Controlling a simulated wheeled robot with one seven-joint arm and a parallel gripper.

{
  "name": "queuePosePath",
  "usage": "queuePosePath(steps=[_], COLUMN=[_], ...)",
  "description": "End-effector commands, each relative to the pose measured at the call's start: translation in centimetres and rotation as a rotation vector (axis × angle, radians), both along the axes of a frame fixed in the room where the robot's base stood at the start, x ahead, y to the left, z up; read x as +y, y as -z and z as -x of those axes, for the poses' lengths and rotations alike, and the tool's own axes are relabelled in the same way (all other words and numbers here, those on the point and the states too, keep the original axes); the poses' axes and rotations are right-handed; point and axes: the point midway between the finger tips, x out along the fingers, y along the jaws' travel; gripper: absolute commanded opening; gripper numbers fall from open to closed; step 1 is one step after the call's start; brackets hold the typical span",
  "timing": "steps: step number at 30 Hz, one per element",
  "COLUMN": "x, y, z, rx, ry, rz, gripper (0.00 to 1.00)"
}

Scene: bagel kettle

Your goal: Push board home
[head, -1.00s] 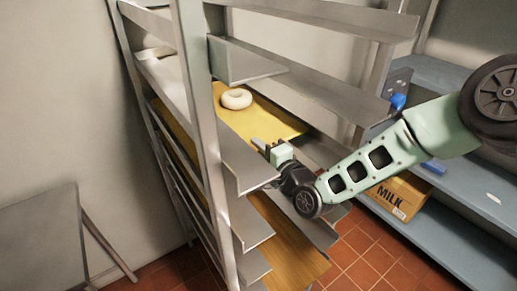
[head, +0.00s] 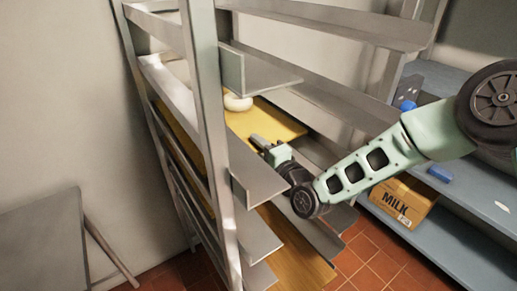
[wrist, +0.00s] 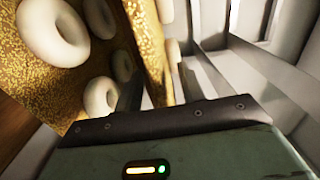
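A yellow board (head: 272,122) sits in the metal rack, with a pale ring-shaped bagel (head: 238,103) on it. Its near and left parts are hidden by the rack's post and rails. My gripper (head: 258,142) is at the board's near right edge; the head view does not settle whether it touches. In the wrist view the speckled yellow board (wrist: 95,65) carries several bagels (wrist: 58,32) to the left of my fingers.
The rack's upright post (head: 208,120) and grey rails (head: 262,180) lie close to my gripper. A wooden board (head: 300,250) lies lower in the rack. Blue shelves with a milk box (head: 402,202) stand at right. A grey table (head: 45,225) is at left.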

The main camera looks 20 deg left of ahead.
Motion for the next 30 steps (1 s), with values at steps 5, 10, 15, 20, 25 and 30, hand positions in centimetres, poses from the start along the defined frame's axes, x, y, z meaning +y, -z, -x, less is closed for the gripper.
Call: queuePosePath(steps=[5,10,15,20,25,30], x=[0.0,-0.3,-1.4,-2.4,-3.5,-4.6], y=[0.1,0.1,0.1,0.1,0.1,0.1], z=[0.0,0.2,0.8,1.5,2.2,2.9], rx=[0.001,0.001,0.002,0.002,0.002,0.001], ry=[0.0,0.0,0.0,-0.001,0.0,0.0], rz=[0.002,0.002,0.002,0.003,0.001,0.002], gripper=[0.4,0.4,0.4,0.4,0.4,0.4])
